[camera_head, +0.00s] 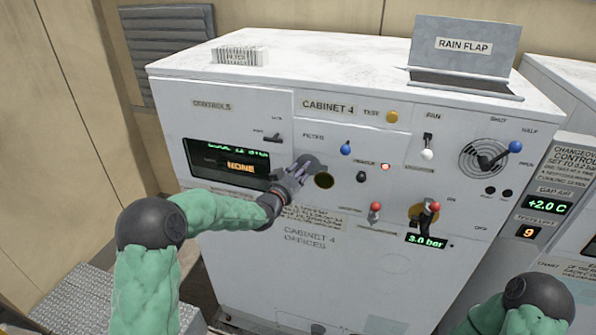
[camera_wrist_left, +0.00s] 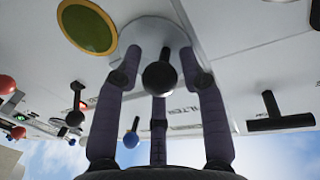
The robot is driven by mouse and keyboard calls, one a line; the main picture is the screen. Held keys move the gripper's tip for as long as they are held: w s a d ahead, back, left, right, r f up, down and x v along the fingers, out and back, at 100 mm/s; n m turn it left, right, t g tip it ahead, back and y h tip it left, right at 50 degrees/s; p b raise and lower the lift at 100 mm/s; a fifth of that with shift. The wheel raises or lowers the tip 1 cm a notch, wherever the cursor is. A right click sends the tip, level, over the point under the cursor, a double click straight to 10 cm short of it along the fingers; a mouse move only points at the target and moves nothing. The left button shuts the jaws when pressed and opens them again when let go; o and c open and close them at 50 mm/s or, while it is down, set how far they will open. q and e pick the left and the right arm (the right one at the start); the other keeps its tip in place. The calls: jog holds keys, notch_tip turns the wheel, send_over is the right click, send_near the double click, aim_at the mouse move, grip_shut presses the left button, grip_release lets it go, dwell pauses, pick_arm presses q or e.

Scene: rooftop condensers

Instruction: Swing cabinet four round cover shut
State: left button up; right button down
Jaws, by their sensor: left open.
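Cabinet four (camera_head: 330,260) is a pale grey box labelled "CABINET 4". Its round cover is a grey disc (camera_head: 313,161), swung aside up and left of a round port (camera_head: 324,181), whose face is bare. My right gripper is out of view.
A blue-knobbed lever (camera_head: 346,148), a dark knob (camera_head: 361,176) and a red-tipped lever (camera_head: 375,210) stand out close to the port. A fan dial with a blue handle (camera_head: 514,150) is farther right. The open rain flap (camera_head: 465,45) stands on top.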

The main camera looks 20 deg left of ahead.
pick_arm(q)
grip_shut()
jog(key=shift+f+b, duration=0.15)
jog(key=shift+b, duration=0.2)
dwell(0.5)
jog(key=d+f+n+t+y+b, duration=0.1)
jog(key=d+f+n+b, duration=0.1)
jog(key=n+b, duration=0.4)
jog(key=d+f+n+t+b, duration=0.1)
jog(key=n+b, duration=0.5)
jog(key=b, duration=0.8)
jog(key=d+f+n+y+b, duration=0.1)
jog(key=f+n+b, duration=0.3)
jog(key=b, duration=0.6)
jog(key=shift+s+d+n+t+y, duration=0.1)
jog(key=shift+d+n+t+y, duration=0.25)
jog(key=shift+d+n, duration=0.55)
jog(key=shift+d+n+y+b, duration=0.15)
jog(key=shift+d+n+b, duration=0.1)
jog(key=shift+n+b, duration=0.3)
jog(key=shift+d+n+y+b, duration=0.1)
jog(key=shift+d+n+b, duration=0.2)
jog(key=shift+n, duration=0.45)
jog(key=shift+r+n, duration=0.1)
jog(key=shift+n, duration=0.2)
jog(key=shift+r, duration=0.15)
